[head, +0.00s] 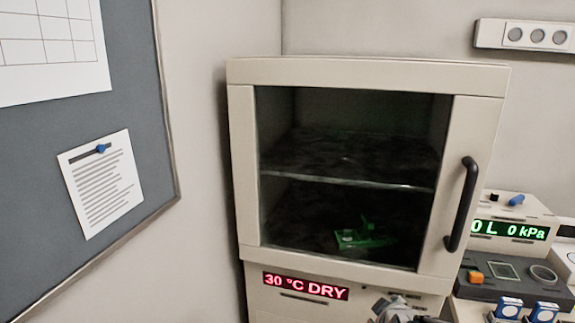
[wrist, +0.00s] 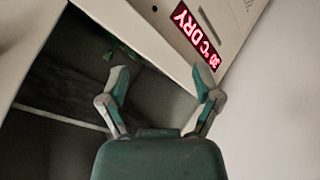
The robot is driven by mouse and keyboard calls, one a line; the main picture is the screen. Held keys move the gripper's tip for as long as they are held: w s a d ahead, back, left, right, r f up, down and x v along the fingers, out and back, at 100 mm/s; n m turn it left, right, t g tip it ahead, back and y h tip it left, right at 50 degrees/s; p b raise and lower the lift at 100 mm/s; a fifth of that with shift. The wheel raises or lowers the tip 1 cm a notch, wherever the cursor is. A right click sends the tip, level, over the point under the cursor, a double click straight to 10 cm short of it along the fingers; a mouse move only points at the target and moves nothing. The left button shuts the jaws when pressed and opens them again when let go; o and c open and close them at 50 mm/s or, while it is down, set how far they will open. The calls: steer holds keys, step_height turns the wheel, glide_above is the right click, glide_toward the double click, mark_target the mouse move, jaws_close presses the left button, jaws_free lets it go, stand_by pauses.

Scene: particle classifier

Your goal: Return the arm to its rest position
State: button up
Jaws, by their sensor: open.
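My gripper (wrist: 160,84) shows in the wrist view with its two teal-and-grey fingers spread apart and nothing between them. It is in front of the drying cabinet, near the red "30 °C DRY" display (wrist: 196,34). In the head view, a small grey part of my arm shows at the bottom edge, below the cabinet (head: 368,72); the fingers cannot be made out there. The cabinet's glass door looks shut, with a black handle (head: 461,204) on its right. A green object (head: 364,238) stands inside on the lower level.
A wall with a pinboard (head: 130,100) is on the left. A socket strip (head: 524,36) is on the back wall.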

steer(key=s+a+r+m+g, duration=0.1)
steer(key=s+r+m, duration=0.1)
steer(key=s, duration=0.4)
steer(key=s+a+r+m+g, duration=0.2)
steer(key=s+r+m, duration=0.1)
steer(key=s, duration=0.4)
steer(key=s+a+r+m+g+y, duration=0.1)
steer(key=s+r+m, duration=0.1)
steer(key=s, duration=0.4)
steer(key=shift+s+a+r+m+g, duration=0.2)
steer(key=shift+s+a+m+g, duration=0.1)
steer(key=shift+a+m+g, duration=0.15)
steer(key=shift+d, duration=0.1)
